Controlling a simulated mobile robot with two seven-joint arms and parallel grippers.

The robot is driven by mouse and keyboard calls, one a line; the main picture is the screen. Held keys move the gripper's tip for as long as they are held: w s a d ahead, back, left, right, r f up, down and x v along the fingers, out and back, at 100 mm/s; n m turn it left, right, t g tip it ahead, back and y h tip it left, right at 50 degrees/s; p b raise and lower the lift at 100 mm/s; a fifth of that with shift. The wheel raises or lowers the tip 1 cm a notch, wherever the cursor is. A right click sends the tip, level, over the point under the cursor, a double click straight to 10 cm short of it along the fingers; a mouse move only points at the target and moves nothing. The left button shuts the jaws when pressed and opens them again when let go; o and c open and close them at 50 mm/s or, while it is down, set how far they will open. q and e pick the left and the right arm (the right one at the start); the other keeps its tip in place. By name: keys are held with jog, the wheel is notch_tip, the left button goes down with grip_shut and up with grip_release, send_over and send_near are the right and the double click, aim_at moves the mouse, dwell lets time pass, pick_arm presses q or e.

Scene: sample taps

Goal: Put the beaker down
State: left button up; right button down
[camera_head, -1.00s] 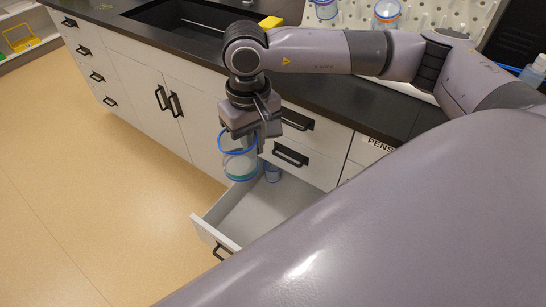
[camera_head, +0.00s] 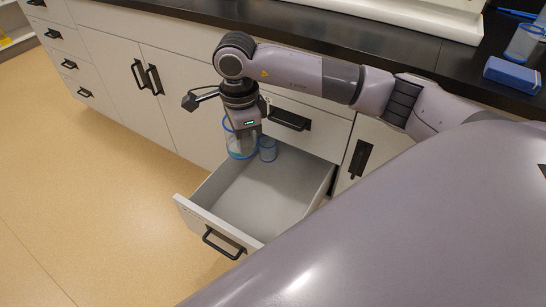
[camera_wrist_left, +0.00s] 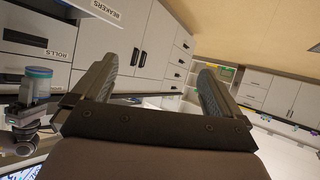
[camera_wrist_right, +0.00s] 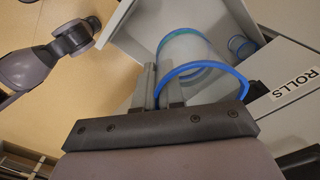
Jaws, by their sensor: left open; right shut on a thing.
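My right gripper (camera_head: 246,128) is shut on the wall of a clear beaker (camera_head: 240,146) with a blue rim and a green-blue band. The beaker is upright over the back left of the open drawer (camera_head: 225,194); I cannot tell whether its base touches the drawer floor. In the right wrist view the fingers (camera_wrist_right: 160,88) grip the beaker (camera_wrist_right: 190,48) at its blue rim. A smaller blue-tinted beaker (camera_head: 268,149) stands in the drawer just right of it. My left gripper (camera_wrist_left: 158,85) is open and empty, in the left wrist view.
The drawer's front and middle floor are bare. Cabinet fronts (camera_head: 95,75) stand behind and left, with a dark worktop (camera_head: 400,48) above. A blue box (camera_head: 512,74) and a container (camera_head: 523,42) are on the worktop at right. Open floor (camera_head: 80,190) lies left.

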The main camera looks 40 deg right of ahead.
notch_tip(320, 180, down, 14)
jog(key=w+d+m+b, duration=0.1)
jog(key=d+m+b, duration=0.2)
jog(key=m+b, duration=1.05)
jog(key=b, duration=0.2)
send_over(260, 223)
notch_tip(260, 223, down, 16)
notch_tip(260, 223, down, 5)
jog(key=shift+r+b, duration=0.1)
jog(key=shift+b, duration=0.8)
pick_arm(q)
jog(key=w+d+f+t+h, duration=0.1)
jog(key=d+f+h, duration=0.1)
jog(key=d+f, duration=0.2)
notch_tip(260, 223, down, 3)
jog(key=shift+w+f+m+t+h, duration=0.2)
jog(key=shift+m+t+h, duration=0.1)
jog(key=shift+t+h, duration=0.1)
pick_arm(e)
jog(key=shift+f, duration=0.25)
jog(key=c, duration=1.2)
grip_release()
jog(key=shift+r, duration=0.1)
jog(key=shift+c, duration=0.2)
